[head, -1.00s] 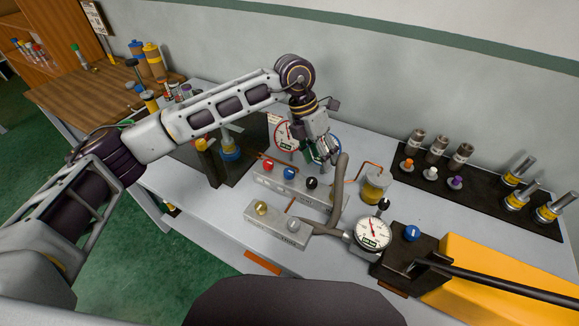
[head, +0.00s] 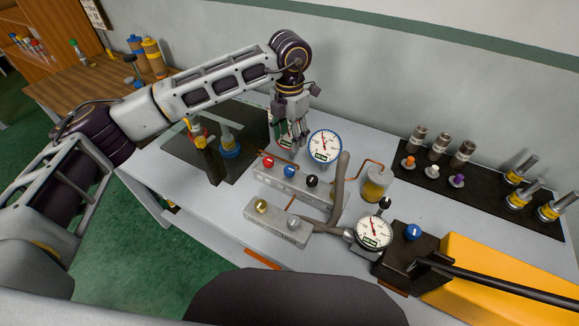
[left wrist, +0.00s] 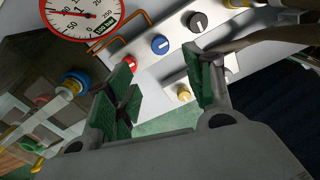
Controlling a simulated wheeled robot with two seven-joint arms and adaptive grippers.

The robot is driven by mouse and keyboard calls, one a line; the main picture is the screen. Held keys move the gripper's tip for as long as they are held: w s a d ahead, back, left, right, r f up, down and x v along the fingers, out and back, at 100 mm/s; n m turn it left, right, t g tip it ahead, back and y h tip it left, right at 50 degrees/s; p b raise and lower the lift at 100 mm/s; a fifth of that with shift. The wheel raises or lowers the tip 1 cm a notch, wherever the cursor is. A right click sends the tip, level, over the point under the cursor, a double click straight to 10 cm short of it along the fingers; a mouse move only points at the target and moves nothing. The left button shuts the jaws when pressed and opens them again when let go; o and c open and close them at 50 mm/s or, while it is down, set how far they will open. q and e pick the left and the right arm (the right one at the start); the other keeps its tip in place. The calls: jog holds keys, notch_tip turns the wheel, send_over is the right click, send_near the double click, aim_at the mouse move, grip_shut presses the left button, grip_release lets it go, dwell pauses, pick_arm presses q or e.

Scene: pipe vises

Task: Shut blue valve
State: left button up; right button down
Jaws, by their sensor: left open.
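The blue valve knob (head: 289,170) sits in the middle of the grey manifold block, between a red knob (head: 268,162) and a black knob (head: 312,180). It shows in the left wrist view (left wrist: 160,44) near the open end of the jaws, with a white mark on its face. My left gripper (head: 289,140) hangs above and behind the manifold, near the red-rimmed gauge. Its jaws, with green pads, are open and empty (left wrist: 160,72). It is apart from the blue knob. My right gripper is not in view.
A blue-rimmed gauge (head: 324,146) stands behind the manifold. A lower block with a yellow knob (head: 262,206) is in front. A grey hose (head: 338,185) and a glass pot (head: 376,186) stand to the right. Another blue knob (head: 413,231) sits on the black pump block.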

aim_at(290, 168)
pick_arm(q)
notch_tip(290, 168, down, 12)
jog(key=shift+r+p, duration=0.1)
jog(key=shift+p, duration=0.8)
jog(key=shift+f, duration=0.7)
jog(key=shift+c, duration=0.7)
jog(key=c, duration=0.9)
